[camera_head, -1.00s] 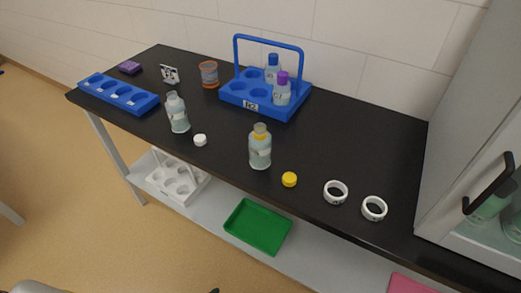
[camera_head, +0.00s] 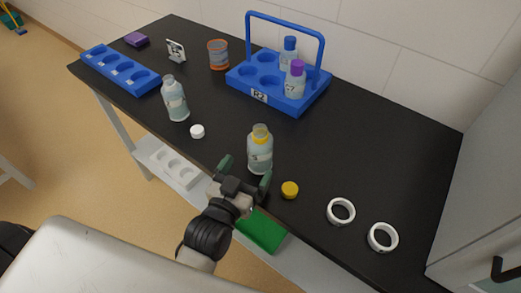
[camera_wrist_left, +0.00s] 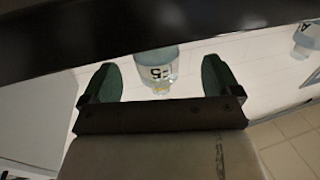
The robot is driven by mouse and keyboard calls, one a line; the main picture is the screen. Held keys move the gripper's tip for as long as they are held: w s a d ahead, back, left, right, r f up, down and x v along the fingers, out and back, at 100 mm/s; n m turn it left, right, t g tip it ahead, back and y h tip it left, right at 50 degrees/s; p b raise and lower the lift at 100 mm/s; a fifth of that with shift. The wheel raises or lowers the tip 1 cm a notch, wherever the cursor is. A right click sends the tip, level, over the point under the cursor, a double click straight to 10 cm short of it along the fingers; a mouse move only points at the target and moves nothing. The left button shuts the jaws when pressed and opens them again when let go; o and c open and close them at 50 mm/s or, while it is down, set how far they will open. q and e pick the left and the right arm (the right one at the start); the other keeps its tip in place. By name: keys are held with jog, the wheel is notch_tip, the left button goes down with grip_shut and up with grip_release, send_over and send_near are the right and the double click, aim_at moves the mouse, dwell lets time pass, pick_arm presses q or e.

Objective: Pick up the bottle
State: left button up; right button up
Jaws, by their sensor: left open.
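A clear bottle (camera_head: 260,153) with a yellow neck ring and pale liquid stands upright near the front edge of the black bench. My left gripper (camera_head: 245,172) is open in front of it at the bench edge, its green fingers spread and nothing held. In the left wrist view the bottle (camera_wrist_left: 158,62) shows between the open fingers (camera_wrist_left: 158,78), with a label on its side; whether a finger touches it I cannot tell. A second uncapped bottle (camera_head: 175,101) stands further left. My right gripper is not in view.
A yellow cap (camera_head: 290,190), white cap (camera_head: 197,131) and two white rings (camera_head: 341,211) lie along the front. A blue carrier (camera_head: 315,97) holding two capped bottles stands behind. A blue rack (camera_head: 95,56) is far left; a cabinet (camera_head: 478,210) stands right. A green tray (camera_head: 262,232) lies below.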

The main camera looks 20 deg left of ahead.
aim_at(255, 164)
pick_arm(q)
jog(key=shift+w+d+f, duration=0.1)
jog(key=shift+w+d, duration=0.05)
jog(key=shift+w, duration=0.7)
jog(key=w, duration=0.2)
jog(key=w+d, duration=0.1)
jog(key=w, duration=0.1)
jog(key=shift+w+f+p, duration=0.1)
jog(key=shift+f+p, duration=0.2)
jog(key=shift+p, duration=0.05)
jog(key=shift+w, duration=0.2)
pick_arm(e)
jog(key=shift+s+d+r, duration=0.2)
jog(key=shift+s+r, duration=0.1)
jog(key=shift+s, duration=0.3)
pick_arm(q)
jog(key=c, duration=1.1)
